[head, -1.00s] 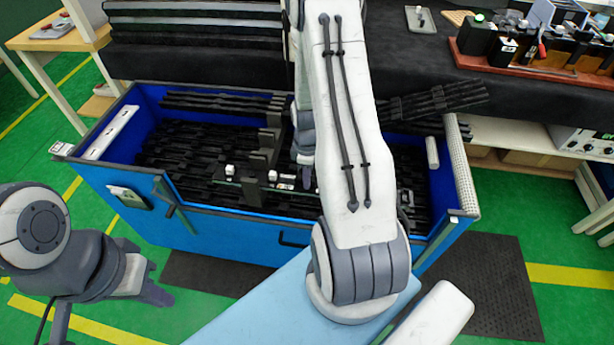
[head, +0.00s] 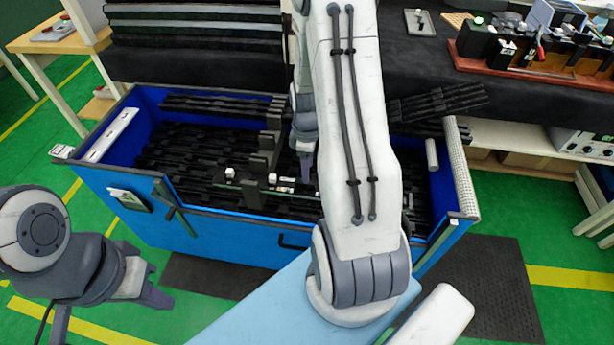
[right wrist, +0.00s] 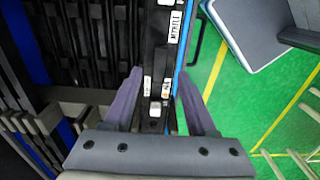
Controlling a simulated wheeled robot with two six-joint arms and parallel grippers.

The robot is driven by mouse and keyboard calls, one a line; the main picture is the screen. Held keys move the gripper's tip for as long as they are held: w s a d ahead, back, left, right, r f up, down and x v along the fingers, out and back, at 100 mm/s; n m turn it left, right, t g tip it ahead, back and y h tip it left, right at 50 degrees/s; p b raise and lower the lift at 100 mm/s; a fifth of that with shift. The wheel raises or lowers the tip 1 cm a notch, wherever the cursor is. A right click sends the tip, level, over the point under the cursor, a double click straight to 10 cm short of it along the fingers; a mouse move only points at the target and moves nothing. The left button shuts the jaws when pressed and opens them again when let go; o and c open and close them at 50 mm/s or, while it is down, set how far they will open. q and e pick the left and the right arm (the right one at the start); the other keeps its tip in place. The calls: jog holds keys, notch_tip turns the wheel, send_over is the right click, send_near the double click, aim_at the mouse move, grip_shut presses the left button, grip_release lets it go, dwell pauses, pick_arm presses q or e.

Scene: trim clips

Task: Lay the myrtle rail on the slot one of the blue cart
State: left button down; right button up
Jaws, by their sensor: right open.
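The myrtle rail (right wrist: 168,55) is a dark strip with white labels, one reading MYRTLE. It lies along the near side of the blue cart (head: 230,235), beside its blue wall in the right wrist view. My right gripper (right wrist: 156,88) is open, with one finger on each side of the rail's end. In the head view my right gripper (head: 306,168) is over the cart, partly hidden by my arm. My left gripper (head: 150,292) is at the lower left, outside the cart and away from the rail; its finger opening is unclear. I cannot make out which place is slot one.
The cart holds several dark slotted rows and stepped dark uprights (head: 268,143). A bundle of dark strips (head: 437,103) lies at its back right. Behind it is a dark-covered bench with a reddish tray (head: 525,68) of devices. Green floor is free left of the cart.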

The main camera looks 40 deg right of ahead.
notch_tip(320, 180, up, 7)
jog(key=s+a+r, duration=0.1)
jog(key=a+r, duration=0.2)
jog(key=a, duration=0.6)
jog(key=a+r, duration=0.4)
jog(key=a, duration=0.6)
jog(key=s+a+r+m+y, duration=0.1)
jog(key=s+a+r, duration=0.3)
jog(key=s+a, duration=0.8)
jog(key=s, duration=0.3)
jog(key=shift+s, duration=0.15)
